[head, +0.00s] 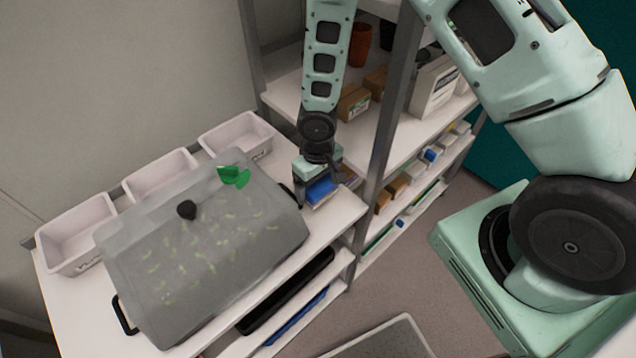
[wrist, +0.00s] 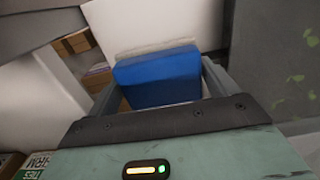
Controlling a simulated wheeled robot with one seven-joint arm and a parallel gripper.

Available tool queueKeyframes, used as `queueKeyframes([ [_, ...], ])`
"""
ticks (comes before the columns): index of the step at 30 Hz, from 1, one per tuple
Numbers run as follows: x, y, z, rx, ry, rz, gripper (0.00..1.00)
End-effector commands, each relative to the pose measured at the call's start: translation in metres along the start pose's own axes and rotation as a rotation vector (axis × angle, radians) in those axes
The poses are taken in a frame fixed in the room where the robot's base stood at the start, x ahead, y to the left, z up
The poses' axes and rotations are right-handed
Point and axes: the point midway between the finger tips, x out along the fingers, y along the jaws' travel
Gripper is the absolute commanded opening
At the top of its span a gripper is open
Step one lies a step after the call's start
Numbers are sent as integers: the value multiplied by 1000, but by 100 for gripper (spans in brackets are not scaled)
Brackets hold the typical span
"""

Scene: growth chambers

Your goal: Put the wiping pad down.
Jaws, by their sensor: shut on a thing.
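My gripper (head: 318,197) is at the right end of the white table, beside the grey lidded growth chamber. It is shut on the blue wiping pad (head: 320,189). In the wrist view the pad (wrist: 158,77) sits between the two fingers, with a pale edge along its far side. The white table top (head: 338,209) shows close to the pad. I cannot tell whether the pad touches it.
The grey chamber (head: 205,255) has a black knob and a green leaf mark on its lid. White bins (head: 236,135) stand along the table's back. A shelf rack (head: 392,140) with boxes stands to the right. Little free table top shows at the right end.

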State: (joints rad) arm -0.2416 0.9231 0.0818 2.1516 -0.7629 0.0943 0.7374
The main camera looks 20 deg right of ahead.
Motion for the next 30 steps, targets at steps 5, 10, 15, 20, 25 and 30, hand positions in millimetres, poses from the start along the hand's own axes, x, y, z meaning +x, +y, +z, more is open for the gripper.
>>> queueKeyframes([
  [5,7,0,0,0,0,0,58],
  [10,11,0,0,0,0,0,58],
  [15,10,0,0,0,0,0,100],
  [20,10,0,0,0,0,0,100],
  [25,5,0,0,0,0,0,100],
  [30,-9,0,0,-1,0,0,100],
])
